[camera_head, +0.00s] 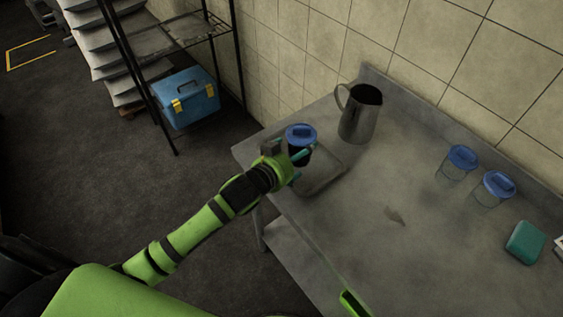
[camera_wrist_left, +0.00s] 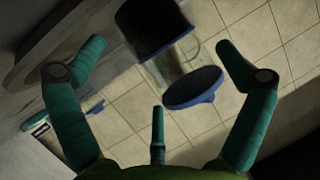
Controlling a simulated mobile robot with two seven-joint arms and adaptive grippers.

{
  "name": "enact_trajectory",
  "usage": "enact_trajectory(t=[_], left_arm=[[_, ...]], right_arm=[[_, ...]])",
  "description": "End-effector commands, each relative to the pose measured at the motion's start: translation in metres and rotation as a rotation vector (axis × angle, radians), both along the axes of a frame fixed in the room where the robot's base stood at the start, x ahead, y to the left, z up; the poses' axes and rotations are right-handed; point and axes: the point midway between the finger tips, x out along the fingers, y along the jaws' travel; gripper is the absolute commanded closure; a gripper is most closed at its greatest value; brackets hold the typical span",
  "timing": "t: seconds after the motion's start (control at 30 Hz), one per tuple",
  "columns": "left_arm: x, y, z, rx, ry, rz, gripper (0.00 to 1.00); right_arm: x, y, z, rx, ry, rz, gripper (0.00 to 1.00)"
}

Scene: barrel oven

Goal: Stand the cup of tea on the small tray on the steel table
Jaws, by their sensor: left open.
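The cup of tea (camera_head: 301,134), a clear cup with dark contents and a blue lid, is at the back left part of the small dark tray (camera_head: 328,174) on the steel table (camera_head: 350,232). Its base is hidden by my left gripper, so I cannot tell if it rests on the tray. My left gripper (camera_head: 300,164) is beside the cup, its teal fingers open. In the left wrist view, the cup (camera_wrist_left: 174,62) is upside down in the picture, beyond and between the spread fingers, with visible gaps on both sides.
A steel pitcher (camera_head: 360,115) stands behind the tray, near the wall. Two clear cups with blue lids (camera_head: 458,166) (camera_head: 492,191) and a green box (camera_head: 525,242) are at the right. The table's middle is mostly clear. A shelf with a blue toolbox (camera_head: 189,98) stands at the left.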

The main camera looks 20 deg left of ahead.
Motion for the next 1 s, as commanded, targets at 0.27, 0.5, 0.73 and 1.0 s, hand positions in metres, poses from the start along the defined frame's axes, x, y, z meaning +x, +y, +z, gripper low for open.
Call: enact_trajectory(t=[0.27,0.5,0.73,1.0], left_arm=[[-0.052,0.016,0.02,0.002,0.002,0.0,0.0],[-0.082,0.025,0.035,0.002,0.0,0.001,0.0],[-0.09,0.028,0.039,0.001,-0.001,0.001,0.0],[-0.09,0.027,0.039,0.001,-0.001,0.001,0.0]], right_arm=[[0.001,0.0,-0.006,0.0,-0.002,0.0,0.6],[0.001,0.0,-0.01,0.0,-0.002,0.0,0.6],[0.001,0.0,-0.01,0.0,-0.002,0.001,0.6],[0.001,0.0,-0.01,0.0,-0.002,0.001,0.6]])
